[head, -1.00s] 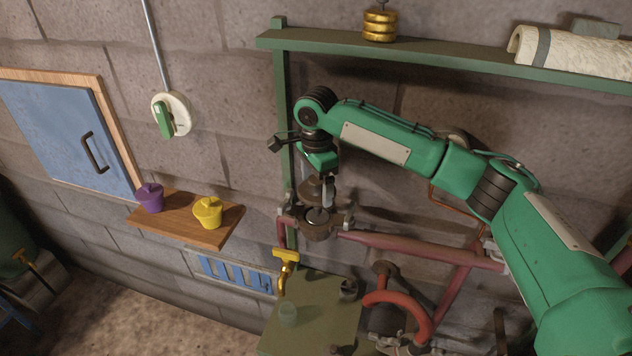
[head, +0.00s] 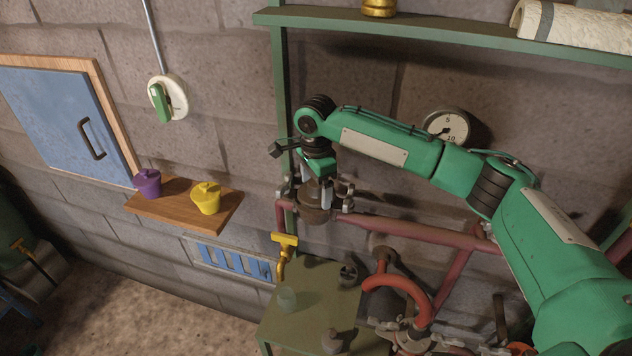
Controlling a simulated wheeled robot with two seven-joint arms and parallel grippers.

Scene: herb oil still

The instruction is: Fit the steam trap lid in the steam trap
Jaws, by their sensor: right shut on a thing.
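The steam trap (head: 317,215) is a dark brown metal cup with clamp lugs, set in the reddish pipe frame by the green post. My right gripper (head: 325,196) points down just above it and is shut on the dark steam trap lid (head: 312,190). The lid is at the mouth of the trap, mostly covered by the fingers and wrist; whether it is seated in the mouth I cannot tell. My left gripper is not in view.
A red pipe (head: 410,231) runs right from the trap. A wooden shelf (head: 215,222) at left bears purple and yellow pots.

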